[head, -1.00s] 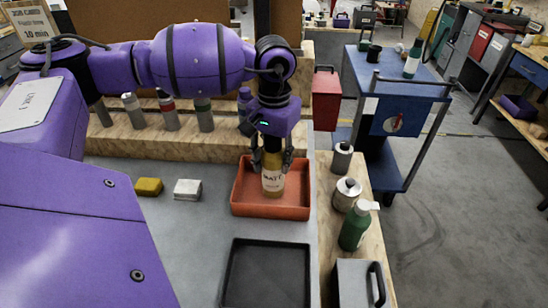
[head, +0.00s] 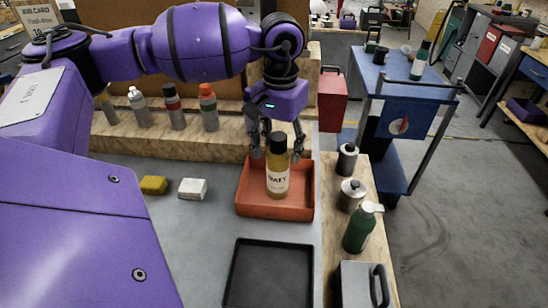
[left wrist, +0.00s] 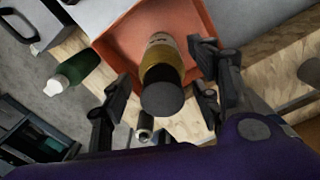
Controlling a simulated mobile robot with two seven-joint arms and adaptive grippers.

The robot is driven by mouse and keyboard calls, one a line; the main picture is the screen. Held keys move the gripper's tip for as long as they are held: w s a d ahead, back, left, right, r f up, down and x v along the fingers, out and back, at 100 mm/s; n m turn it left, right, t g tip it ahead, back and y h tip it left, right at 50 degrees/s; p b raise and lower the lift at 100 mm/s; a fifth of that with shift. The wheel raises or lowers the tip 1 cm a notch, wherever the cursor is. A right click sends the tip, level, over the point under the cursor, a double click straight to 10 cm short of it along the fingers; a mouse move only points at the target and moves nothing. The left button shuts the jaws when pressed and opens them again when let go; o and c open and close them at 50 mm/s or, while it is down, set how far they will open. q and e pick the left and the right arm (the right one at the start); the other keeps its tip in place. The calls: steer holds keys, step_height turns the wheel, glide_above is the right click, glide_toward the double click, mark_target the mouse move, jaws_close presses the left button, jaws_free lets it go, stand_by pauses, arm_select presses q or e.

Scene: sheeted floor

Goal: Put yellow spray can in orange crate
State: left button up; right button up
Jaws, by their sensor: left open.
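The yellow spray can (head: 277,176) has a dark cap and a white label. It stands upright in the orange crate (head: 246,206), which sits on the grey worktop. The left wrist view shows the can (left wrist: 163,62) from its cap end, with the orange crate (left wrist: 120,45) around its base. My left gripper (head: 276,153) is open just above and behind the can. In the left wrist view its fingers (left wrist: 158,92) stand apart on both sides of the cap, with gaps between. My right gripper is not in view.
A black tray (head: 268,272) lies in front of the crate. A yellow block (head: 153,185) and a white block (head: 193,189) lie to the left. More cans (head: 174,106) stand on the wooden ledge behind. A green bottle (head: 362,228) and metal containers (head: 350,194) stand at right.

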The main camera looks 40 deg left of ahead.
arm_select(q)
step_height(320, 180, up, 8)
steer(key=shift+r, duration=0.15)
stand_by(0.4)
